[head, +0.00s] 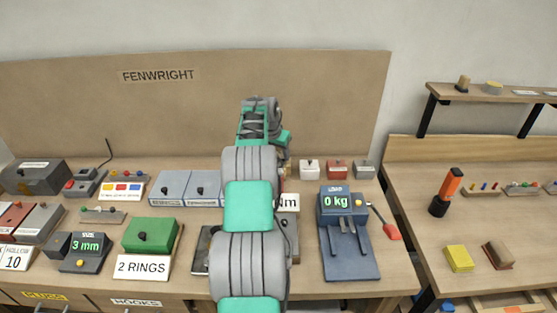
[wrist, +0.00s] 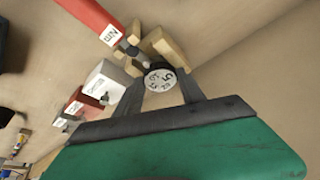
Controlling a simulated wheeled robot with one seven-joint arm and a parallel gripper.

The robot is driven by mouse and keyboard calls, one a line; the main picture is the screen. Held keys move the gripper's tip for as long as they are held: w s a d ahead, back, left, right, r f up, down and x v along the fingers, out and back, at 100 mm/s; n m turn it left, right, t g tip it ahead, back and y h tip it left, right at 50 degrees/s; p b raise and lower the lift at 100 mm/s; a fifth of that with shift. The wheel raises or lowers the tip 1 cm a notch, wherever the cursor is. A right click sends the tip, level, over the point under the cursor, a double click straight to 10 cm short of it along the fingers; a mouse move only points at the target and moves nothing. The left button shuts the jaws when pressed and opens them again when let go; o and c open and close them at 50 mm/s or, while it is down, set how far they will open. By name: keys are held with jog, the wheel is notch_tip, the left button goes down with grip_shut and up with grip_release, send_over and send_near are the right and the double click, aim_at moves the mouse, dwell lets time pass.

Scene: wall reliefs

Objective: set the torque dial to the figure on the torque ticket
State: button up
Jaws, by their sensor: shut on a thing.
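In the wrist view, the torque dial (wrist: 159,78) is a small black-rimmed round knob with a pale numbered face; a large 5 and smaller figures show, turned at an angle. My gripper (wrist: 160,73) has its dark fingers on both sides of the dial, shut on it. A red handle (wrist: 91,17) with a white tag (wrist: 110,35) runs up left from the dial, beside pale wooden blocks (wrist: 163,45). In the head view, a white ticket ending in "Nm" (head: 289,202) stands behind my arm; its figure is hidden. My arm also hides the dial there.
White (head: 309,169), red (head: 337,169) and grey (head: 364,169) boxes stand just right of my arm. A blue scale (head: 349,258) reading 0 kg is nearer the front. A tan back panel (head: 190,110) rises behind the bench.

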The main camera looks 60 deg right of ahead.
jog(key=n+b, duration=0.1)
jog(key=n+t+b, duration=0.1)
jog(key=n, duration=0.1)
jog(key=shift+s+n, duration=0.3)
jog(key=n, duration=0.1)
jog(key=n+t, duration=0.1)
jog(key=n, duration=0.1)
jog(key=shift+s+d+r+n+t+y+p, duration=0.2)
jog(key=shift+n+t+y+p, duration=0.1)
jog(key=shift+p, duration=0.1)
jog(key=n+p, duration=0.2)
jog(key=shift+n+t+y, duration=0.4)
jog(key=n+p, duration=0.1)
jog(key=p, duration=0.1)
jog(key=n+y+p, duration=0.1)
jog(key=p, duration=0.1)
jog(key=shift+s+d+r+n, duration=0.1)
jog(key=shift+d+r+n, duration=0.05)
jog(key=shift+n, duration=0.15)
jog(key=n+t+p, duration=0.1)
jog(key=p, duration=0.2)
jog(key=shift+d+n+y, duration=0.1)
jog(key=shift+n+y, duration=0.2)
jog(key=shift+n, duration=0.1)
jog(key=shift+f+n+p, duration=0.2)
jog(key=shift+n+p, duration=0.1)
jog(key=shift+p, duration=0.05)
jog(key=shift+f, duration=0.2)
